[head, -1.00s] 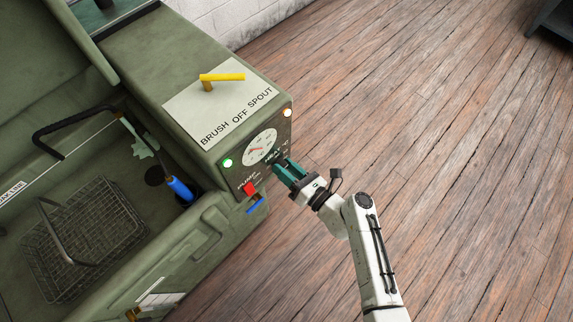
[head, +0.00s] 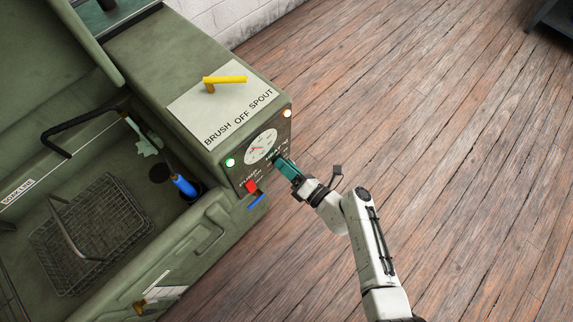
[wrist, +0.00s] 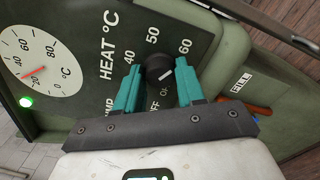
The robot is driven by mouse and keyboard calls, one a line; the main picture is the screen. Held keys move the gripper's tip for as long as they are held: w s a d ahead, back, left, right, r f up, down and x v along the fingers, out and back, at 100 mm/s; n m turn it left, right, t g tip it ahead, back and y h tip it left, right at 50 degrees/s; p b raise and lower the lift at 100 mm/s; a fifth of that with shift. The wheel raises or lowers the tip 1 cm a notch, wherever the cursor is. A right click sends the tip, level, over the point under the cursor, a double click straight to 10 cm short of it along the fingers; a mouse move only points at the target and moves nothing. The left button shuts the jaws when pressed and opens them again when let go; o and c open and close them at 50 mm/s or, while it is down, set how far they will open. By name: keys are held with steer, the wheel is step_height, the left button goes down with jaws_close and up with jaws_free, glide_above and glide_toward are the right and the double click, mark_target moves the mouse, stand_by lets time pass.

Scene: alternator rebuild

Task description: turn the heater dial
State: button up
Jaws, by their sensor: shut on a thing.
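The heater dial (wrist: 158,67) is a small black knob with a white pointer line, on the dark front panel (wrist: 88,72) beside the words HEAT °C. The numbers 40, 50 and 60 stand around it, and lettering that reads OFF is partly covered. In the wrist view my gripper (wrist: 160,72) has its teal fingers on either side of the knob, shut on it. The pointer line slants up to the right in that view. In the head view my gripper (head: 280,162) reaches the panel and hides the knob.
A yellow lever (head: 225,79) is on top. An open green wash tank with a wire basket (head: 88,232) lies left.

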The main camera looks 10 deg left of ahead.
steer(key=shift+f, duration=0.1)
steer(key=o, duration=1)
steer(key=shift+o, duration=0.2)
steer(key=v, duration=1)
steer(key=shift+s+d+p, duration=0.3)
steer(key=shift+p, duration=0.05)
